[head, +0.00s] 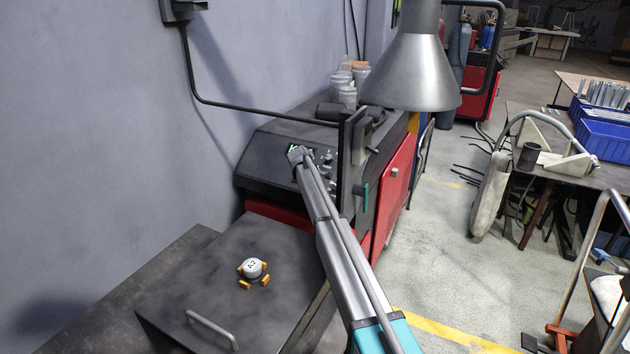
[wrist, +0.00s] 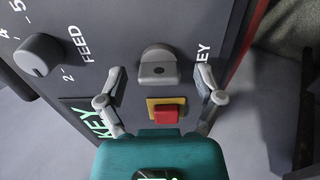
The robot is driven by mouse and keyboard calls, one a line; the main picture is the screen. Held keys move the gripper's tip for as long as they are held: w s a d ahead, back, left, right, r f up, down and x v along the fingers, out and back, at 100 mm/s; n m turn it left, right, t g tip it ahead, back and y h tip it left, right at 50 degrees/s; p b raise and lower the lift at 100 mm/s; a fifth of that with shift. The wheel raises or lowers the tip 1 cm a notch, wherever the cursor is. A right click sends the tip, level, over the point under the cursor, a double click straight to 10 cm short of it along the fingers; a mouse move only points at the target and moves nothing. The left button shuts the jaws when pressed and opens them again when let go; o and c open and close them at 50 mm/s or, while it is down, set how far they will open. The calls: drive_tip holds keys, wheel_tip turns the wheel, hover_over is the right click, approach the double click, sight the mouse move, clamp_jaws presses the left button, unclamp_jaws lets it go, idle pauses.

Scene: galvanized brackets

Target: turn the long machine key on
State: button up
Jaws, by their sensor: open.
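The machine key (wrist: 158,70) is a grey rounded tab with a small hole, standing out from the dark machine panel by a "KEY" label in the wrist view. My gripper (wrist: 160,80) is open, with one finger to the left of the key and one to the right. I see gaps on both sides, so it does not hold the key. In the head view my arm reaches to the sloped control panel (head: 268,155) of the machine. The key cannot be made out there.
A red button (wrist: 167,113) on a yellow plate lies just below the key, close to my gripper. A FEED knob (wrist: 38,55) is to the left. A lamp hood (head: 412,75) hangs right of the panel. A white-and-orange object (head: 253,268) sits on the near bench.

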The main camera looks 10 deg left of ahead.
drive_tip(key=shift+c, duration=0.3)
drive_tip(key=shift+d, duration=0.1)
drive_tip(key=c, duration=1.1)
